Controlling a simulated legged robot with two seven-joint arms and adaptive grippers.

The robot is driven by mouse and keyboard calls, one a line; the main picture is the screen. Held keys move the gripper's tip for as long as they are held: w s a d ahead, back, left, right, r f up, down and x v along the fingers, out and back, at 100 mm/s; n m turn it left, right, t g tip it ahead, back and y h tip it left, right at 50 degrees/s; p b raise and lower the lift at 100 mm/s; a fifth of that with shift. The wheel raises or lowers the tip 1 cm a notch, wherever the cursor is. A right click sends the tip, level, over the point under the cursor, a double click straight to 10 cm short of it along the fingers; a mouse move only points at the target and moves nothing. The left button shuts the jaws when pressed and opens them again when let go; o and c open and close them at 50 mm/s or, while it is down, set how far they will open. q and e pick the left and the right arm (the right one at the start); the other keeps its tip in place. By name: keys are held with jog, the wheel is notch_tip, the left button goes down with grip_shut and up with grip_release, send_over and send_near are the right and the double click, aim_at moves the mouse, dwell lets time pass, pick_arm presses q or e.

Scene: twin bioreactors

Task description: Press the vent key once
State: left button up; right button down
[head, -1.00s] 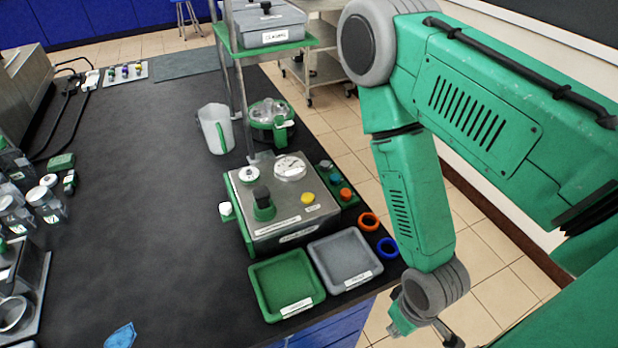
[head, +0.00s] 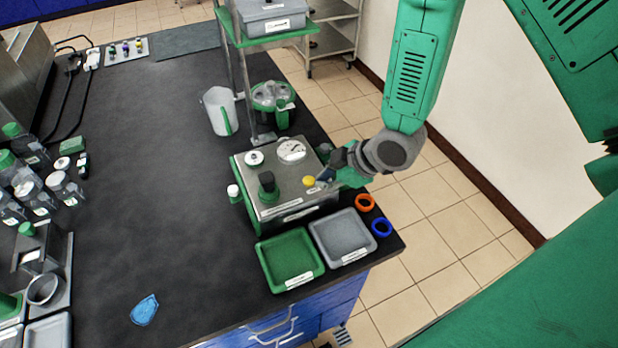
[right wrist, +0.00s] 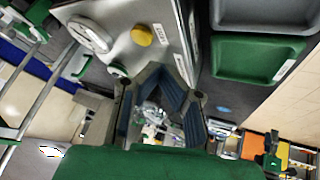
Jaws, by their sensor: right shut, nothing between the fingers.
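A steel bioreactor unit (head: 283,205) stands near the right edge of the bench. On its top are a yellow round key (head: 309,181), a dark knob on a green base (head: 268,187), a white knob (head: 254,158) and a gauge (head: 291,149). The labels are too small to read, so I cannot tell by text which is the vent key. My right gripper (head: 324,179) is shut and empty, just right of the yellow key. The right wrist view shows the yellow key (right wrist: 142,35) beyond and left of the shut fingertips (right wrist: 166,70), apart from them. My left gripper is not in view.
A green tray (head: 262,262) and a grey tray (head: 317,237) lie in front of the unit. An orange ring (head: 365,203) and a blue ring (head: 381,227) lie to their right. A clear jug (head: 218,112) and a lidded vessel (head: 272,97) stand behind. The bench middle is clear.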

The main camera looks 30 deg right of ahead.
aim_at(310, 179)
jog(key=w+r+n+t+y, duration=0.1)
jog(key=w+r+n, duration=0.3)
jog(key=w+r, duration=0.1)
jog(key=shift+w+a+r+n, duration=0.3)
jog(key=shift+w+r, duration=0.1)
jog(key=shift+r, duration=0.2)
jog(key=shift+d, duration=0.1)
notch_tip(310, 179, down, 8)
jog(key=b, duration=0.6)
jog(key=shift+f+b, duration=0.15)
jog(key=shift+b, duration=0.2)
jog(key=shift+f, duration=0.3)
jog(key=shift+f+b, duration=0.35)
jog(key=shift+b, duration=0.05)
